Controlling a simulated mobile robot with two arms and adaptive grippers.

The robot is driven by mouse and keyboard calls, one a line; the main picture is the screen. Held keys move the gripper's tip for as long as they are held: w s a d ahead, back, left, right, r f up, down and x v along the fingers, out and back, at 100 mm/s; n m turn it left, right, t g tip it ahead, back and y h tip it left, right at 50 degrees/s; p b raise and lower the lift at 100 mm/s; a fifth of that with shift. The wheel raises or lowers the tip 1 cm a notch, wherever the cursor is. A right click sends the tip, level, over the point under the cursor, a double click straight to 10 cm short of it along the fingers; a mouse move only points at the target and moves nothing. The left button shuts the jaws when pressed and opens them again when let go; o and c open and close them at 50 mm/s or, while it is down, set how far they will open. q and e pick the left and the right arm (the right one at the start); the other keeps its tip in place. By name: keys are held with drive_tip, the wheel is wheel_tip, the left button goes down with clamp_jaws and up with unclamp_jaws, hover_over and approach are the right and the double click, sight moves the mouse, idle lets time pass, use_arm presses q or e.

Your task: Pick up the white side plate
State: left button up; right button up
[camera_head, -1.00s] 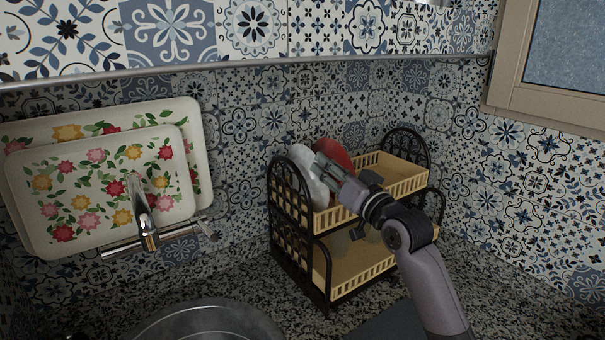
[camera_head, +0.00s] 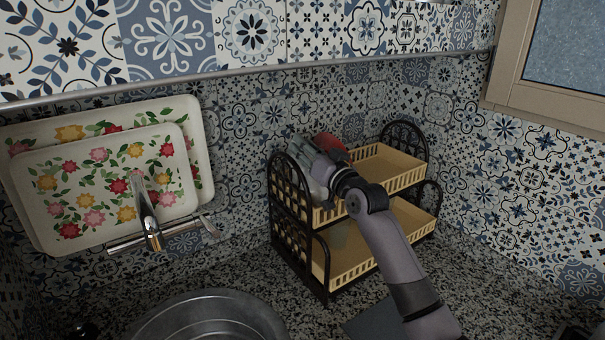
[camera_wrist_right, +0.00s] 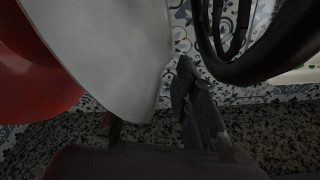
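The white side plate (camera_wrist_right: 110,45) stands on edge and fills the upper middle of the right wrist view. In the head view only a pale part of it (camera_head: 317,189) shows at the left end of the rack's upper tier; my right gripper hides most of it. My right gripper (camera_head: 308,155) is at the plate. In the right wrist view its two fingers (camera_wrist_right: 152,112) are apart, with the plate's edge between them and a gap showing beside the right finger. My left gripper is not in view.
A red dish (camera_head: 329,142) stands right beside the plate. The black rack (camera_head: 291,195) has arched end frames and two yellow trays; the upper tray (camera_head: 385,168) is bare at right. A faucet (camera_head: 148,215), flowered trays (camera_head: 105,185) and a metal basin (camera_head: 208,318) are left.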

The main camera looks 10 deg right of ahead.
drive_tip(key=shift+c, duration=0.4)
clamp_jaws()
idle(0.4)
